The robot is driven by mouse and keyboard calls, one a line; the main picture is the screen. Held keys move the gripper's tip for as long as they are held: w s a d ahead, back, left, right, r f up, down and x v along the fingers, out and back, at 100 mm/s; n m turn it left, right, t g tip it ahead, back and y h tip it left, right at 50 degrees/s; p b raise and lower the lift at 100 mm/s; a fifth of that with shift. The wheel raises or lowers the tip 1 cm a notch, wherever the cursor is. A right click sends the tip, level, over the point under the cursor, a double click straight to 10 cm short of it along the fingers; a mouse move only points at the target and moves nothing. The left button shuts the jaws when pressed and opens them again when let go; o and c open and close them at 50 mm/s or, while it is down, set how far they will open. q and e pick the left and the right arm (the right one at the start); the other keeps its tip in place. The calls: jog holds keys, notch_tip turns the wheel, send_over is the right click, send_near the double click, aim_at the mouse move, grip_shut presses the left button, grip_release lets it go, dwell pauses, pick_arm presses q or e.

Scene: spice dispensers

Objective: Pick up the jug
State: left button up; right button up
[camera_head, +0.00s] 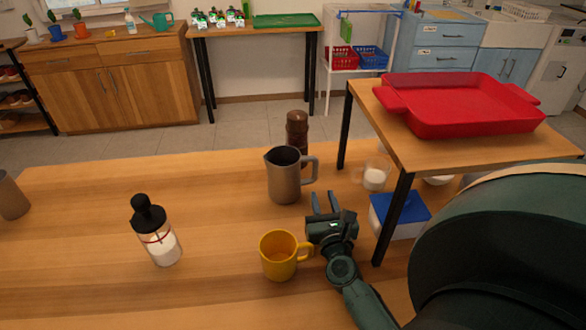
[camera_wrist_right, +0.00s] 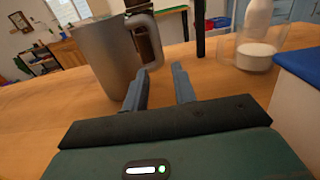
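The jug (camera_head: 285,178) is a grey metal pitcher with a handle on its right side. It stands upright on the wooden table, in the middle of the head view. My right gripper (camera_head: 324,197) is open and empty, just in front of the jug's handle side. In the right wrist view the jug (camera_wrist_right: 103,58) is large at the upper left, and its handle shows beyond the gripper (camera_wrist_right: 160,85). The fingers point toward the handle, with a gap between them. I cannot tell whether a finger touches the handle. My left gripper is out of view.
A yellow mug (camera_head: 278,258) stands close left of my right wrist. A brown grinder (camera_head: 297,130) stands behind the jug. A blue-lidded box (camera_head: 400,210) and a raised stand with a red tray (camera_head: 460,118) are at the right. A black-topped dispenser (camera_head: 154,232) stands at the left.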

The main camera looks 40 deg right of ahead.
aim_at(316, 175)
jog(key=shift+w+f, duration=0.1)
jog(key=shift+w, duration=0.1)
jog(key=p+x, duration=0.1)
jog(key=x, duration=1)
jog(key=shift+w, duration=0.15)
jog(key=shift+c, duration=0.2)
grip_shut()
jog(key=shift+p, duration=0.3)
